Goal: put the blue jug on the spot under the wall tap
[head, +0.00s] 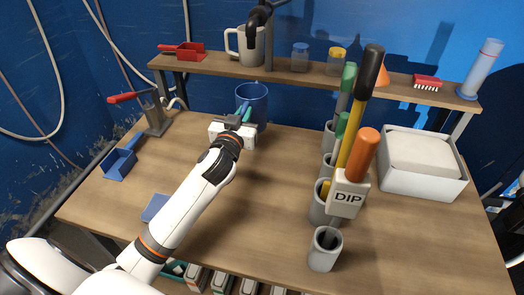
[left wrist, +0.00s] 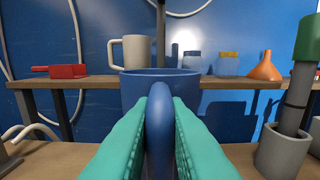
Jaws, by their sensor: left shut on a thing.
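The blue jug (head: 255,98) is at the back of the table, in front of the shelf. My left gripper (head: 243,113) is shut on its handle. In the left wrist view the jug (left wrist: 133,88) appears upright, with its handle (left wrist: 160,130) between the two teal fingers (left wrist: 160,140). The jug's base is hidden, so I cannot tell whether it touches the table. A black tap (head: 259,17) shows at the top of the head view, above the shelf and behind the jug. I cannot make out the spot under it. My right gripper is not in view.
A grey mug (head: 243,46), jars (head: 300,57), an orange funnel (head: 382,77) and a red brush (head: 427,82) stand on the shelf (head: 220,67). Grey holders with tools and a DIP label (head: 348,198) stand right of centre, beside a white box (head: 420,185). The middle tabletop (head: 265,190) is clear.

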